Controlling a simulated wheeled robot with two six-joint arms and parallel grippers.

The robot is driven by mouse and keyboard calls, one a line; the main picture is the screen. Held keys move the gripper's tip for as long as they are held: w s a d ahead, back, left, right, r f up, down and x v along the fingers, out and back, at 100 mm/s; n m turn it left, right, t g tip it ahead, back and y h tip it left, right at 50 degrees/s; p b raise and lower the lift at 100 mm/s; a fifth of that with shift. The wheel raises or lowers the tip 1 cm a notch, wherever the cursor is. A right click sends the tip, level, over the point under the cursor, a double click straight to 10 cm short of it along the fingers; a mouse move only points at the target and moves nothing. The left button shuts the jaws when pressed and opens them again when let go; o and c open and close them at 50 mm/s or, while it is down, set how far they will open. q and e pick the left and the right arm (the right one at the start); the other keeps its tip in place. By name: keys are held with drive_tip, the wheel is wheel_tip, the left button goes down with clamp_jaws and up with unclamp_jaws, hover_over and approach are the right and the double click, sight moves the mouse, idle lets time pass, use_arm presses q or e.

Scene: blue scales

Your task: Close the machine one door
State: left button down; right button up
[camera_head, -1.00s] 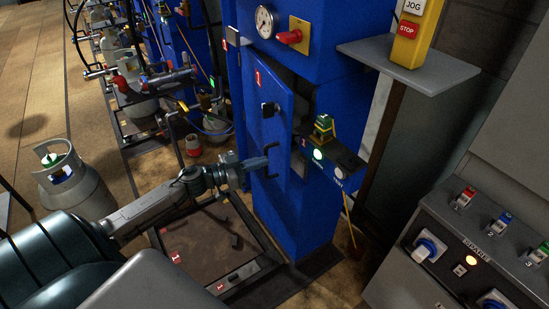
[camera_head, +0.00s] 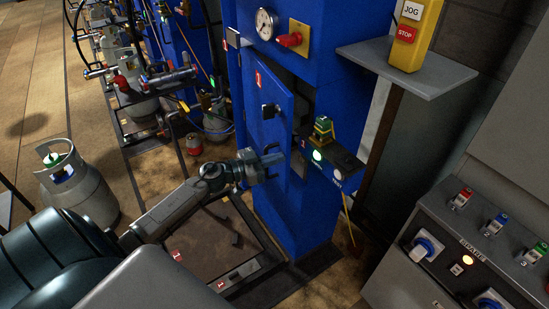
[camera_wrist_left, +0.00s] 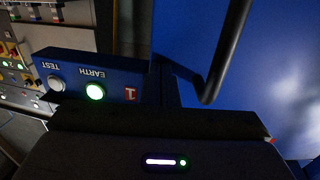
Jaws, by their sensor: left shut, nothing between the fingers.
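The blue door (camera_head: 265,106) of machine one, marked with a red 1 label, stands ajar on the blue cabinet. A dark gap (camera_head: 306,92) shows beside its right edge. In the left wrist view the black handle (camera_wrist_left: 223,55) stands before the blue door face (camera_wrist_left: 280,75). My right gripper is out of view.
A small ledge with a green-lit EARTH button (camera_head: 317,156) juts out right of the door. A grey shelf (camera_head: 405,72) carries a yellow JOG/STOP box (camera_head: 416,35). A control console (camera_head: 470,235) stands at right. A gas cylinder (camera_head: 80,190) stands at left.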

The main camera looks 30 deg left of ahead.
sight(286, 153)
use_arm(q)
drive_tip(key=w+d+p, duration=0.1)
drive_tip(key=p, duration=0.1)
drive_tip(key=w+d+n+y+p, duration=0.1)
drive_tip(key=w, duration=0.1)
drive_tip(key=shift+r+t+p, duration=0.35)
drive_tip(key=shift+r+t, duration=0.05)
drive_tip(key=w+d+y+p, duration=0.1)
drive_tip(key=w, duration=0.1)
drive_tip(key=w+d+n+t+y+p, duration=0.1)
drive_tip(key=p, duration=0.1)
drive_tip(key=shift+w+f, duration=0.1)
drive_tip(key=shift+w, duration=0.25)
drive_tip(key=shift+n, duration=0.3)
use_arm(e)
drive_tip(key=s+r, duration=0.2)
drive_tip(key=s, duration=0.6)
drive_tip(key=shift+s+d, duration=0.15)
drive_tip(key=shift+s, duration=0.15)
use_arm(q)
drive_tip(key=shift+d+r, duration=0.1)
drive_tip(key=shift+r, duration=0.1)
drive_tip(key=shift+p, duration=0.3)
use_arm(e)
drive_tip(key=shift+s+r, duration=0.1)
